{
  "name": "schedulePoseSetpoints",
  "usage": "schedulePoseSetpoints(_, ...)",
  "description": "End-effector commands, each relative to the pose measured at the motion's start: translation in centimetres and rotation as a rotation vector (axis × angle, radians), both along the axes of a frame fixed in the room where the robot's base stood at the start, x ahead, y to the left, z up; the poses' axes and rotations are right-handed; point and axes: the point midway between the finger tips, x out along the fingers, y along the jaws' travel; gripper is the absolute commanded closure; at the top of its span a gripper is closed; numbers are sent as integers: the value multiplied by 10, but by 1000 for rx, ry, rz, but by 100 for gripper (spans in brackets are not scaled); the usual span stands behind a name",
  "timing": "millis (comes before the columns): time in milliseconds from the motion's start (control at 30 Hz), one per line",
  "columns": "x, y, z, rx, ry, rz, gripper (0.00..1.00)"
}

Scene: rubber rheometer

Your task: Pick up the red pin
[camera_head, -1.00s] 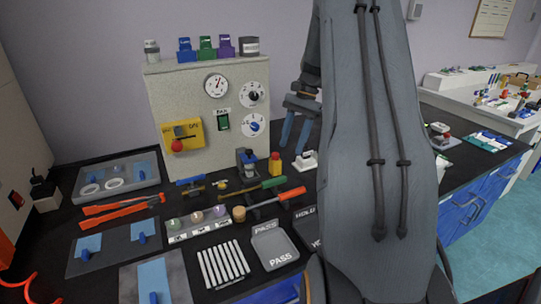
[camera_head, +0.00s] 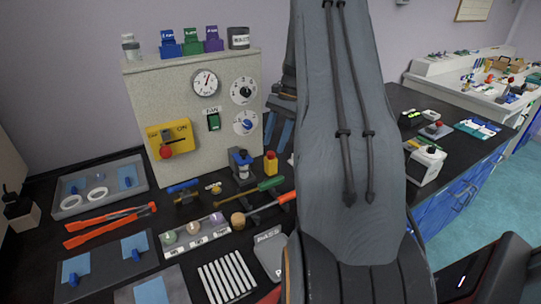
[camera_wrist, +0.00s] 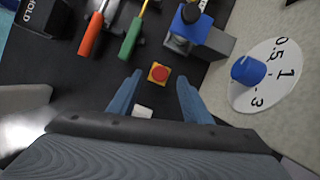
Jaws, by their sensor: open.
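A small yellow block with a red round top (camera_head: 271,162) stands upright on the black bench, in front of the grey panel box. It is the closest match I see to the red pin, though I cannot tell for sure. In the wrist view the red top (camera_wrist: 158,73) shows from above, between the fingertips in the picture. My gripper (camera_head: 280,140) has blue fingers. It is open and empty, and its fingers (camera_wrist: 158,80) lie either side of the block in the wrist view, apparently above it. My arm hides part of the bench in the head view.
A blue-topped device (camera_head: 242,165) stands close left of the block. Green (camera_head: 258,190) and red-handled (camera_head: 284,198) tools lie in front. The panel box (camera_head: 190,120) with its blue knob (camera_wrist: 247,70) rises close by. A small white object (camera_wrist: 142,111) is near.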

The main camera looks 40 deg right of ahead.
Motion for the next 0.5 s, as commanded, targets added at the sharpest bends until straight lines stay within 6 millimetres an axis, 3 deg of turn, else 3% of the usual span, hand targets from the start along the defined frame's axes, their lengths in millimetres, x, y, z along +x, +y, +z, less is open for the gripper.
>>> schedulePoseSetpoints(200, -2, 11, -23, 1, 2, 2, 55)
schedulePoseSetpoints(467, -1, 14, -27, -1, 1, 4, 55)
schedulePoseSetpoints(500, -1, 14, -27, -1, 1, 4, 59)
